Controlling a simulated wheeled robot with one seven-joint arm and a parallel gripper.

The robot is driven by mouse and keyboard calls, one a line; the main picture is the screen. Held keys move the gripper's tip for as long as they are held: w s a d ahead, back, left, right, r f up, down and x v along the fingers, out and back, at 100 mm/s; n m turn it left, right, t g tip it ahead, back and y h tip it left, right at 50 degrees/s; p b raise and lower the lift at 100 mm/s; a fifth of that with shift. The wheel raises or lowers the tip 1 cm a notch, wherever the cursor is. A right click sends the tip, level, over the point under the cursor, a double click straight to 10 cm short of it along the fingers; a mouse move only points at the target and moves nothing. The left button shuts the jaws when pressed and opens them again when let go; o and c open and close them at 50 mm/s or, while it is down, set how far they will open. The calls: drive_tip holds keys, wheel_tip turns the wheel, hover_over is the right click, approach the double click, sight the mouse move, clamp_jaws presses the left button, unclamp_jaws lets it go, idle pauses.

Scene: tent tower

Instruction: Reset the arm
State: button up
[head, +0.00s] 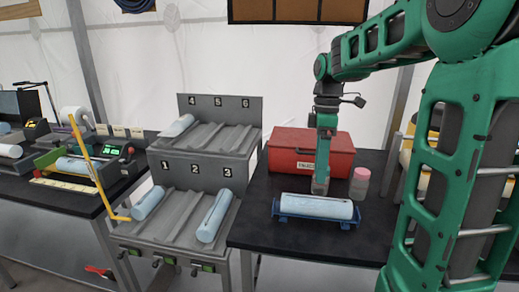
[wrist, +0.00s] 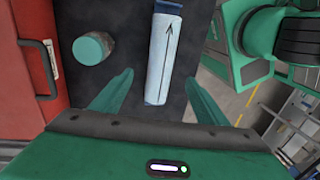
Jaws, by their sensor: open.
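My gripper (head: 321,182) hangs from my green arm, pointing down just behind a pale blue cylinder (head: 318,207). The cylinder lies in a blue cradle (head: 287,215) on the black table. In the wrist view my gripper (wrist: 160,95) is open, its two green fingers spread apart with nothing held between them. The cylinder (wrist: 163,55) shows beyond the fingers, with a dark arrow along it. Whether a fingertip touches it cannot be told.
A grey numbered rack (head: 190,218) at left holds several similar cylinders. A bench with equipment (head: 100,165) is farther left. The black table's front left is clear.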

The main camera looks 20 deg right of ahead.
drive_tip(key=s+f+m, duration=0.4)
drive_tip(key=s+m, duration=0.4)
drive_tip(key=s, duration=0.3)
drive_tip(key=s+f+m+t, duration=0.1)
drive_tip(key=s+f+m, duration=0.3)
drive_tip(key=s+m, duration=0.5)
drive_tip(key=s, duration=0.2)
drive_tip(key=shift+s+f+m+t+h, duration=0.3)
drive_tip(key=shift+s+h, duration=0.05)
drive_tip(key=shift+h, duration=0.05)
drive_tip(key=shift+a, duration=0.1)
drive_tip(key=shift+w+f, duration=0.25)
drive_tip(key=shift+w, duration=0.45)
